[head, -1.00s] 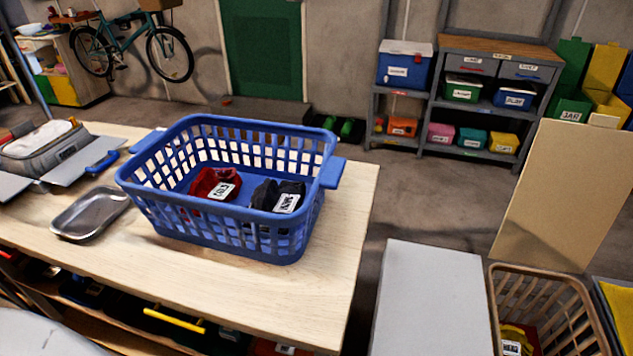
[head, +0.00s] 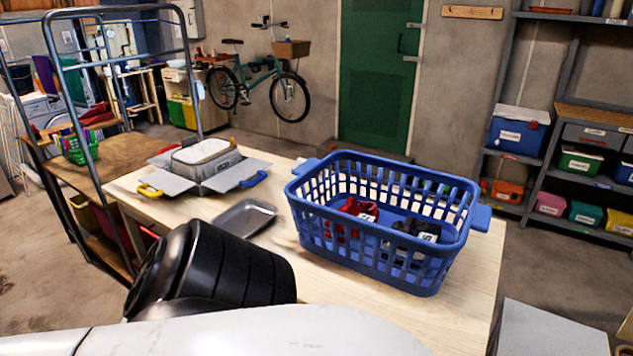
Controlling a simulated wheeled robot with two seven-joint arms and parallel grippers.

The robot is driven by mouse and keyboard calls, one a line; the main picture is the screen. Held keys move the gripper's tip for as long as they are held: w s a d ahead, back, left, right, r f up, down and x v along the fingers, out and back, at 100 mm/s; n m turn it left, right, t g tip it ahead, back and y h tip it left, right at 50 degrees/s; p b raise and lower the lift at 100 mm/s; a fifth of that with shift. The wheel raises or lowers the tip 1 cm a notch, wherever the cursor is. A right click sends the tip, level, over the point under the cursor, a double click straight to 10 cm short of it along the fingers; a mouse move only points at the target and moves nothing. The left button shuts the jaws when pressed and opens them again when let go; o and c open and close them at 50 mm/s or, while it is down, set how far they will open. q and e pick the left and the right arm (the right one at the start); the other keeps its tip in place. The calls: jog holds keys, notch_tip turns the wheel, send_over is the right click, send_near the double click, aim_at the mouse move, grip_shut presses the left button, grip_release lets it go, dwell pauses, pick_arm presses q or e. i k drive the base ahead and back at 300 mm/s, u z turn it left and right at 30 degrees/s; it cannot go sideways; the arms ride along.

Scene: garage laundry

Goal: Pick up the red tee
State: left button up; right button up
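The red tee (head: 354,211) lies folded or bunched with a white label in the blue laundry basket (head: 374,265), seen partly through the basket's slots. A dark garment (head: 417,231) with a white label lies in the basket to its right. The basket stands on the light wooden table (head: 272,235). A black and white arm part of mine fills the lower left foreground, in front of the table's near edge. Neither gripper's fingertips show in the head view.
A metal tray (head: 243,217) lies left of the basket. Behind it is an open grey box (head: 205,166) with yellow and blue handles. A blue cooler (head: 517,131) and bins stand on shelves at the right. A wire rack frame (head: 87,135) stands at the left.

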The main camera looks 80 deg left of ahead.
aim_at(368, 212)
jog(key=k, duration=1)
jog(key=u, duration=1.9)
jog(key=i, duration=0.3)
